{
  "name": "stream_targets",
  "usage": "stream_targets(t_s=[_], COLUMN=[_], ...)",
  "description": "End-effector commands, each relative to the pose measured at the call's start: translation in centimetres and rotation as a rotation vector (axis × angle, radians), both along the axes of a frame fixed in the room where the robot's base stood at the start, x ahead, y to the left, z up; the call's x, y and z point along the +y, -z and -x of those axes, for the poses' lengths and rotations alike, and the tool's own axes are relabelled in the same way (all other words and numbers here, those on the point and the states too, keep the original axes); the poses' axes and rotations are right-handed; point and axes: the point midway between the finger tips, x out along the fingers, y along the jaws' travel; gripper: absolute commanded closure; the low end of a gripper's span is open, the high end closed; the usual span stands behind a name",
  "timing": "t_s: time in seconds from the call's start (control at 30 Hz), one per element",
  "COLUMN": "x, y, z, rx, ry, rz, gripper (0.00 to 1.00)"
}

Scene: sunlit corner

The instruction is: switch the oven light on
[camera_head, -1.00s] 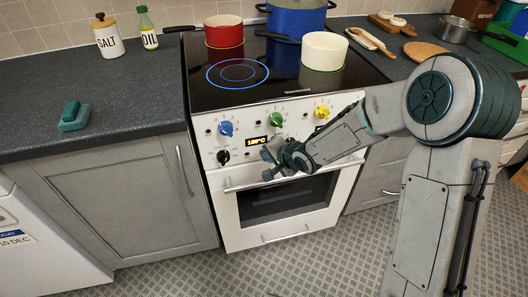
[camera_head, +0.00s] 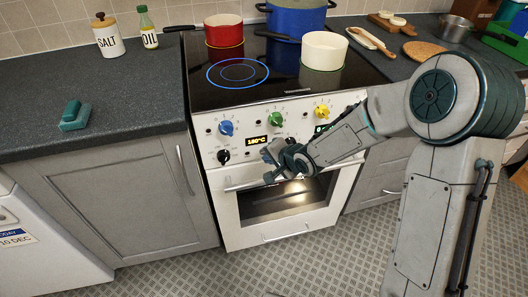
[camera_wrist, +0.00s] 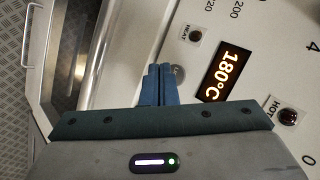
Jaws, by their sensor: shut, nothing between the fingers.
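The white oven (camera_head: 222,190) stands below the hob, and its window (camera_head: 280,200) shows a warm glow inside. Its panel display (camera_head: 257,142) reads 180°C and also shows in the wrist view (camera_wrist: 221,71). My gripper (camera_head: 268,156) is at the panel, just below and right of the display. In the wrist view its blue fingers (camera_wrist: 159,78) are shut together and empty. Their tips are at a small round metallic button (camera_wrist: 179,73) beside the display, partly hidden by them; I cannot tell whether they touch it.
Blue (camera_head: 226,128), green (camera_head: 276,119) and yellow (camera_head: 322,112) knobs line the panel, with a black knob (camera_head: 223,156) lower left. The oven handle (camera_head: 245,185) runs below. A red pot (camera_head: 224,32), blue pot (camera_head: 297,20) and cream pot (camera_head: 324,50) stand on the hob.

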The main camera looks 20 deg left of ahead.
Motion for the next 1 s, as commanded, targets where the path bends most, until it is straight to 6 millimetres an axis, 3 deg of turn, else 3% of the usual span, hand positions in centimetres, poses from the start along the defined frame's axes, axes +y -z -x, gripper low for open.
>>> stream_targets(t_s=[0.27, 0.8, 1.0], x=[-0.1, -2.8, -3.2], y=[0.0, -0.1, 0.0], z=[0.2, 4.5, 5.2], rx=[0.000, 0.000, -0.001], ry=[0.000, 0.000, -0.001], rz=[0.001, 0.001, 0.000], gripper=[1.00, 1.00, 1.00])
